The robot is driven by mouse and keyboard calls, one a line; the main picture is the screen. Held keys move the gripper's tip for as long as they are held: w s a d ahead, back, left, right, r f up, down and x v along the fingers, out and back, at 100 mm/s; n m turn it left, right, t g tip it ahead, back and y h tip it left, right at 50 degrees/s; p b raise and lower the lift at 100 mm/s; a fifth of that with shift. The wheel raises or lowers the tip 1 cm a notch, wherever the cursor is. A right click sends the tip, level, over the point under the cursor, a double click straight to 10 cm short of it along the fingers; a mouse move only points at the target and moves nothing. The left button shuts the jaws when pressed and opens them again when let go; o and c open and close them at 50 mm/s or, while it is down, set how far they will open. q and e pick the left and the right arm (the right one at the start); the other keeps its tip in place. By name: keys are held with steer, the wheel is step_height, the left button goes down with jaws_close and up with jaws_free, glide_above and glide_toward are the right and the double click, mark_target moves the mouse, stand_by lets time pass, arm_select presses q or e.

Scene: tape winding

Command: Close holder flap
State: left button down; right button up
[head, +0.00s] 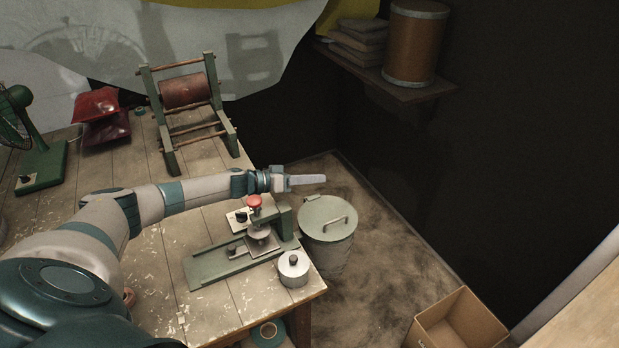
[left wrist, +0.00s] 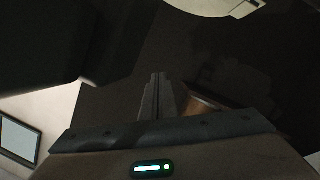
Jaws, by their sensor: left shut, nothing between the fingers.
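A green winding machine (head: 222,266) sits near the table's right corner, with a red knob (head: 254,201), a black dial and a small metal plate (head: 262,246). I cannot make out for sure which part is the holder flap, or whether it is open. My left arm reaches across the table from the left. My left gripper (head: 322,179) is shut and empty, pointing right, above and beyond the machine, apart from it. Its closed fingers also show in the left wrist view (left wrist: 157,82). My right gripper is not in view.
A green stand with a reddish roller (head: 186,91) stands at the back. A silver lidded pot (head: 293,268) sits at the table's corner. A lidded bin (head: 327,219) stands just off the table's right edge. An open cardboard box (head: 458,322) lies on the floor.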

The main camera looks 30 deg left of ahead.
arm_select(q)
steer(key=b+v, duration=0.5)
steer(key=v, duration=1.2)
steer(key=shift+s, duration=0.2)
steer(key=shift+a, duration=0.15)
